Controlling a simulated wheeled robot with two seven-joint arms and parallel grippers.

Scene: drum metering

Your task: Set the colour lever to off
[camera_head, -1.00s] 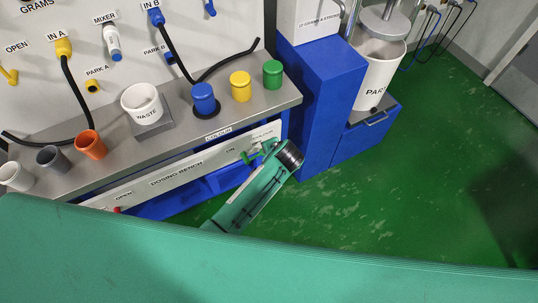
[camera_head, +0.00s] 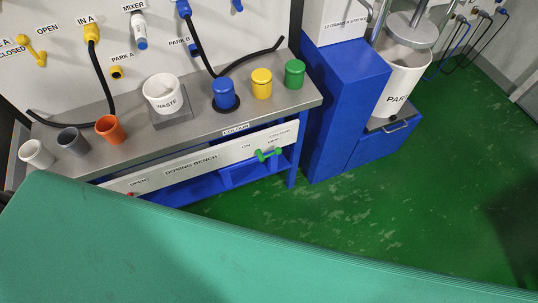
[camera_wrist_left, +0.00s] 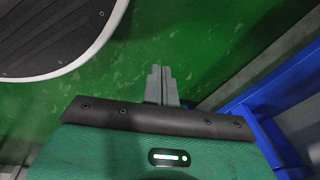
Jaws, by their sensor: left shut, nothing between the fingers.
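The green colour lever (camera_head: 268,155) is on the white front panel of the dosing bench, under the COLOUR label (camera_head: 236,129). Its handle lies roughly sideways below the ON mark (camera_head: 246,146) and a second mark to its right; I cannot tell its exact setting. No gripper touches it in the head view. My left gripper (camera_wrist_left: 161,72) shows only in the left wrist view, shut and empty over the green floor. My right gripper is in neither current view.
The grey bench top (camera_head: 190,122) holds a white WASTE cup (camera_head: 163,92) and several coloured cups and jars. A blue cabinet (camera_head: 340,95) stands right of the bench. Green floor (camera_head: 350,215) in front is clear. A blue frame (camera_wrist_left: 285,90) is right of my left gripper.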

